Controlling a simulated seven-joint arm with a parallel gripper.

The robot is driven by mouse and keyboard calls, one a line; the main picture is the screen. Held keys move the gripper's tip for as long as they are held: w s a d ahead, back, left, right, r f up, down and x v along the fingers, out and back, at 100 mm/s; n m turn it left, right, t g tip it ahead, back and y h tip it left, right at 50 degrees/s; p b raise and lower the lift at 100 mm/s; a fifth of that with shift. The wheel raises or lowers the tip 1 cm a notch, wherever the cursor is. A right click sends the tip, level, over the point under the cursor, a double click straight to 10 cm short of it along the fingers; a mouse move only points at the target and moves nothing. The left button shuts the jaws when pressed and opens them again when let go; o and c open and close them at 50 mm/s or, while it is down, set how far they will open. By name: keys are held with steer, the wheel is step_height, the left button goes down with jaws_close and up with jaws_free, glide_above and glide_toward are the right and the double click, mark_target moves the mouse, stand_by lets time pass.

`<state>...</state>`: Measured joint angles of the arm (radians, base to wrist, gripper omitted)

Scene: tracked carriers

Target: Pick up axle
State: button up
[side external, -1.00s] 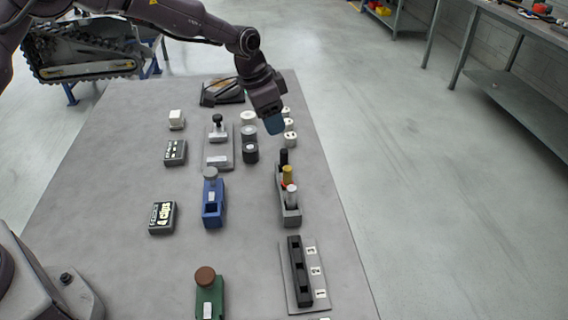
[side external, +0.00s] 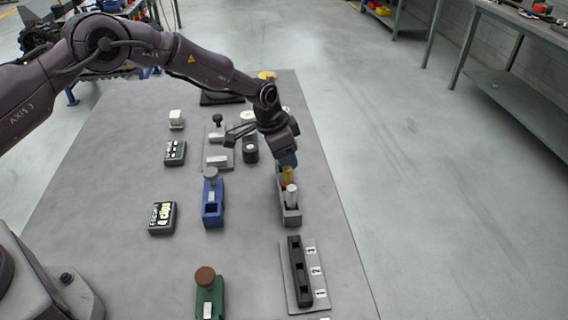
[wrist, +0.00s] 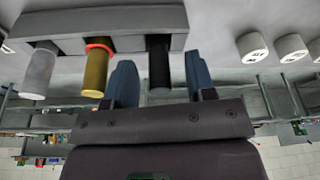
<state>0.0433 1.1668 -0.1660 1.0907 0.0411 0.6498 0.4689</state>
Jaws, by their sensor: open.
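A grey rack (side external: 291,218) holds three upright pegs in a row; none is labelled as the axle. In the wrist view the rack (wrist: 105,17) carries a silver peg (wrist: 38,72), a gold peg (wrist: 95,76) with a red ring, and a black peg (wrist: 159,66). My gripper (wrist: 160,62) is open, with one blue finger on each side of the black peg; gaps show on both sides. In the side view my gripper (side external: 287,160) is over the rack's far end and hides the black peg. The gold peg (side external: 288,175) and silver peg (side external: 291,196) show in front of it.
A slotted black block on a numbered plate (side external: 311,250) lies nearer the camera. A blue holder (side external: 213,210) and a green holder (side external: 210,300) stand to the left. White round pieces (wrist: 252,47) lie beyond the rack. The table's right edge is close to the rack.

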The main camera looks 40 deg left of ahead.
steer(key=shift+c, duration=0.4)
jaws_close()
steer(key=shift+r, duration=0.1)
